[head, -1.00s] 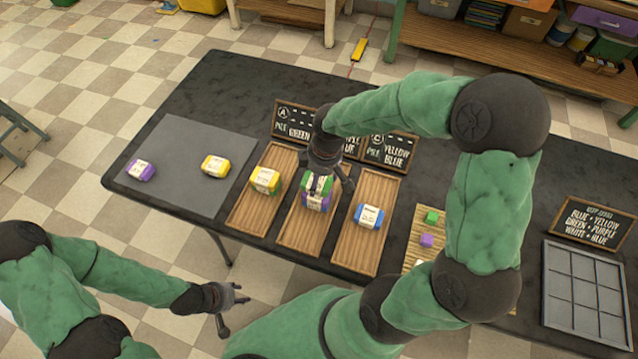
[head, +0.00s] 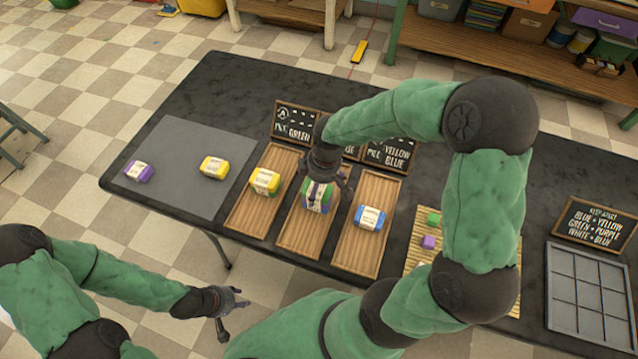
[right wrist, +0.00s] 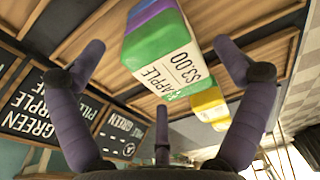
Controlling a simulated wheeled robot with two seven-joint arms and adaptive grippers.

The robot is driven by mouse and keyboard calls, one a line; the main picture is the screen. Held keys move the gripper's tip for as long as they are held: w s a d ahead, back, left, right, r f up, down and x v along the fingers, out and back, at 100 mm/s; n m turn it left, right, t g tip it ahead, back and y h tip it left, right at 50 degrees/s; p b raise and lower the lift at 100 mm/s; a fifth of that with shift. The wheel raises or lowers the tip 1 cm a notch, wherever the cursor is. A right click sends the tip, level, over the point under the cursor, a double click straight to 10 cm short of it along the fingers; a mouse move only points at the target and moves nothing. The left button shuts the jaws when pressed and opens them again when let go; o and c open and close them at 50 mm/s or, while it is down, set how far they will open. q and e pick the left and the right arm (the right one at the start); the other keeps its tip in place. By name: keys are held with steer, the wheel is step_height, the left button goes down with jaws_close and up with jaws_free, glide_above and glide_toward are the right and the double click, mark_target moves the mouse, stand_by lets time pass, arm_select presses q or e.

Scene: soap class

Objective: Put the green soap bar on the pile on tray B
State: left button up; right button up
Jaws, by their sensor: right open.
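The green soap bar (head: 318,192), with a white label, sits on a purple bar on the middle wooden tray (head: 300,238), which stands between the tray by sign A and the right-hand one. My right gripper (head: 333,182) is over this pile, fingers pointing down. The right wrist view shows its fingers (right wrist: 165,75) spread wide, with the green bar (right wrist: 160,55) between them and purple (right wrist: 150,15) behind it. Tray B's sign is mostly hidden behind my right arm. My left gripper (head: 228,308) is empty and open, off the table's front edge.
A yellow bar (head: 265,181) lies on the left tray and a blue bar (head: 369,217) on the right tray. A purple bar (head: 139,171) and a yellow bar (head: 214,167) lie on the grey mat (head: 185,140). A grey divided tray (head: 588,300) is at the far right.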

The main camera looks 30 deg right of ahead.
mark_target(324, 187)
steer(key=shift+r, duration=0.1)
step_height(324, 187, up, 12)
steer(key=s+d+p, duration=0.1)
steer(key=p, duration=0.4)
